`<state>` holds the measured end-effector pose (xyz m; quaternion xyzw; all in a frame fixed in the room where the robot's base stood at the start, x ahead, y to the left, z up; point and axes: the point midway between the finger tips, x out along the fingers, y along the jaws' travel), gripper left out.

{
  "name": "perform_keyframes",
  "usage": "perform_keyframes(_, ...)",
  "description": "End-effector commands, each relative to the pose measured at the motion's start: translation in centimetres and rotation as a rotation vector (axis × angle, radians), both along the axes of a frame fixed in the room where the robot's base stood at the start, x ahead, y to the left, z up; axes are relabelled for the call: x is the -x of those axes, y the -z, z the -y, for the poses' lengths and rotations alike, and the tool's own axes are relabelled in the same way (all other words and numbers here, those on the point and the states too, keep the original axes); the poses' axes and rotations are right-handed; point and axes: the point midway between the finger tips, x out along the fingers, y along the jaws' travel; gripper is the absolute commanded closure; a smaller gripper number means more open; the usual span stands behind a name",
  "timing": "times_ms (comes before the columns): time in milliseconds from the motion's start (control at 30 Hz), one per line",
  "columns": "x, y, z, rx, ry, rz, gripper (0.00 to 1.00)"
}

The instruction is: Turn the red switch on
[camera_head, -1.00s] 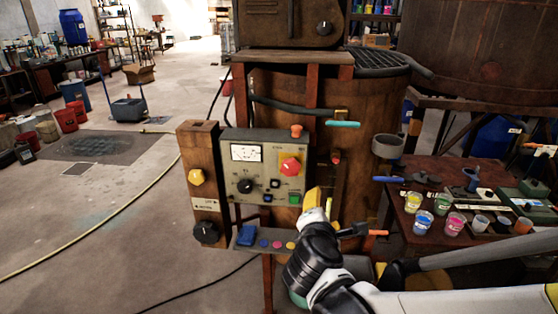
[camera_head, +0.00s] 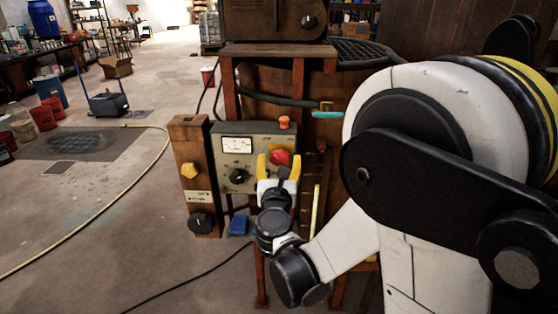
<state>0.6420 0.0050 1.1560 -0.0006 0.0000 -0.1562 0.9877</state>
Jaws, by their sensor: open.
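The red switch (camera_head: 280,157) is a knob on the upper right of the grey control panel (camera_head: 226,186), which is fixed to the front of the rusty vat stand. My gripper (camera_head: 278,162) has yellow fingers and is open in front of the panel. Its fingers show to the left and right of the red switch, close to it. I cannot tell whether they touch it. The gripper hides the lower right of the panel and part of the switch's surround. An orange button (camera_head: 284,122) sits on top of the panel.
A wooden post (camera_head: 190,148) with a yellow knob (camera_head: 188,170) and a black knob (camera_head: 200,222) stands left of the panel. A black dial (camera_head: 238,176) and a meter (camera_head: 237,143) are on the panel. A teal-ended lever (camera_head: 327,114) juts out above right.

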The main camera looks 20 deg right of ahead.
Motion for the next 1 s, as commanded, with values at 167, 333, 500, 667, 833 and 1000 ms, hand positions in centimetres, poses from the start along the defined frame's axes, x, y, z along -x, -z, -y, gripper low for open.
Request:
perform_keyframes(167, -1.27, 0.02, 0.43, -0.001, 0.001, 0.0, 0.34)
perform_keyframes(333, -1.39, -0.02, 0.47, -0.001, 0.0, 0.0, 0.34)
perform_keyframes(500, -1.36, -0.02, 0.46, -0.001, 0.0, 0.0, 0.54)
perform_keyframes(667, -1.35, -0.02, 0.46, -0.001, 0.0, 0.0, 0.87)
perform_keyframes(833, -1.35, -0.02, 0.46, -0.003, 0.0, 0.001, 0.88)
perform_keyframes(1000, -1.34, 0.01, 0.46, -0.026, 0.0, 0.008, 0.87)
